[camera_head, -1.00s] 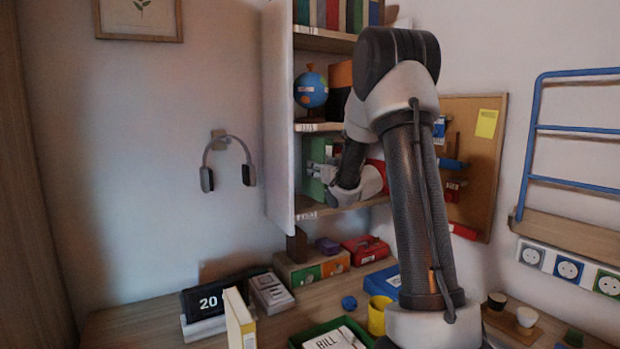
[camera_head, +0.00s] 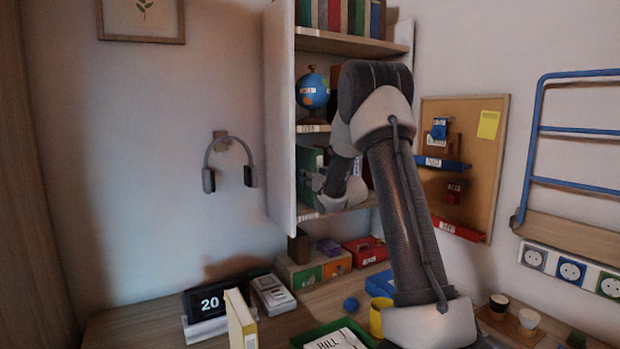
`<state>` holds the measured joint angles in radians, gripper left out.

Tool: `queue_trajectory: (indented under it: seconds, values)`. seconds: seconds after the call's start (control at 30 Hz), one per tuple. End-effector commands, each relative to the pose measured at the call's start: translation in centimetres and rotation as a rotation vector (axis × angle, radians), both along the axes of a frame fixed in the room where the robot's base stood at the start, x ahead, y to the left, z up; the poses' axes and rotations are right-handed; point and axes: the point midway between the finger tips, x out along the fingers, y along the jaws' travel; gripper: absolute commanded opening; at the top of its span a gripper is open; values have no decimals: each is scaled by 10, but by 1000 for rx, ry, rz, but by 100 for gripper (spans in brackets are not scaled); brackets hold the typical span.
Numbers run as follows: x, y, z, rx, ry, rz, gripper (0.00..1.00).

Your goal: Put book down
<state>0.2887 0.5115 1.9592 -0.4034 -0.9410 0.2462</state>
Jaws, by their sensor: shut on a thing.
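My gripper (camera_head: 318,184) is at the lower shelf of the wall cabinet, at its left side near the open door. It is shut on a green book (camera_head: 308,163), which stands upright inside the compartment. My arm's wrist hides part of the book, and I cannot tell whether its lower edge touches the shelf board (camera_head: 309,214). A yellow book (camera_head: 240,318) stands upright on the desk.
The cabinet door (camera_head: 280,120) stands open just left of the gripper. A globe (camera_head: 312,91) is on the shelf above. The desk (camera_head: 130,328) holds a clock, a green tray (camera_head: 316,331), a yellow cup (camera_head: 380,316) and boxes.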

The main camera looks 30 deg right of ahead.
Motion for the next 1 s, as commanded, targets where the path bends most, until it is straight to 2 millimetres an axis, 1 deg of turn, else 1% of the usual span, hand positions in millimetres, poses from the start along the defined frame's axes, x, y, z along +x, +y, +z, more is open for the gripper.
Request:
queue_trajectory:
  seconds: [0.07,0.1,0.2,0.47,0.57,0.67,1.0]
  values:
    - [0,0,-1,0,-2,0,0]
    - [0,0,-2,0,0,0,34]
    - [0,0,-2,0,0,0,50]
    - [0,0,-2,0,0,0,50]
    - [0,0,2,0,0,0,50]
    - [-13,-1,1,0,1,-1,50]
    - [-88,-4,1,1,1,-2,50]
